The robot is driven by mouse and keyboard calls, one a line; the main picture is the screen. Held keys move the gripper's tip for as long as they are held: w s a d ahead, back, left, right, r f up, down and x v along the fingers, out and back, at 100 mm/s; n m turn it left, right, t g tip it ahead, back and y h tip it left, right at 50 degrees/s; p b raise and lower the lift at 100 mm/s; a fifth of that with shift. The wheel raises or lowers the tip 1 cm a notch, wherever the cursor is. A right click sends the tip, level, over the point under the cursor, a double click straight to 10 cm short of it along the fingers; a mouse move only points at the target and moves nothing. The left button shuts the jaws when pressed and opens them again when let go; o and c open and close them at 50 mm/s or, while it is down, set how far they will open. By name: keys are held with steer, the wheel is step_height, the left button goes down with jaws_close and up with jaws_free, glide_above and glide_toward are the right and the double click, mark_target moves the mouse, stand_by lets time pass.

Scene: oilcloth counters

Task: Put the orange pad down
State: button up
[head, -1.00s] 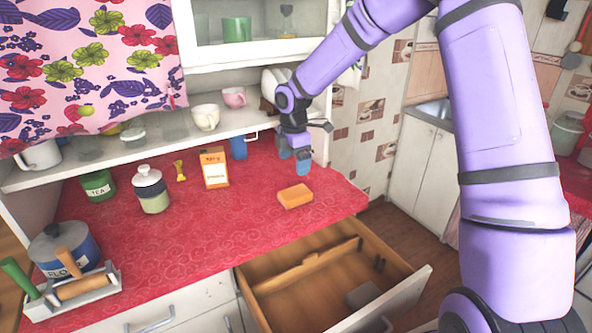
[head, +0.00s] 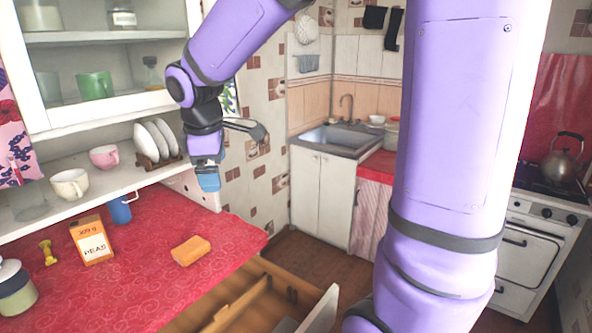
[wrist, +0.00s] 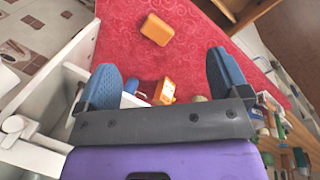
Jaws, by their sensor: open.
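The orange pad (head: 190,250) lies flat on the red patterned counter (head: 130,275), near its right end in the head view. The pad also shows in the wrist view (wrist: 157,30), out beyond the fingertips and apart from them. My gripper (head: 208,180) hangs above the counter's far right corner, beyond the pad. In the wrist view its two blue fingers (wrist: 164,78) are spread wide with nothing between them touching them.
A peas box (head: 92,240), a blue mug (head: 120,210) and a yellow object (head: 48,253) stand left of the pad. A shelf with cups (head: 70,185) and a plate rack (head: 158,150) is close to my gripper. An open drawer (head: 240,310) juts out below the counter.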

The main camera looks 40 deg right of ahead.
steer(key=s+d+r+m+t+y, duration=0.1)
steer(key=s+m, duration=0.4)
steer(key=s, duration=0.6)
steer(key=s+d+r+m+t, duration=0.2)
steer(key=s+r+m, duration=0.2)
steer(key=s, duration=0.6)
steer(key=shift+s+r+m+y, duration=0.2)
steer(key=shift+s+m+y, duration=0.2)
steer(key=shift+m, duration=0.6)
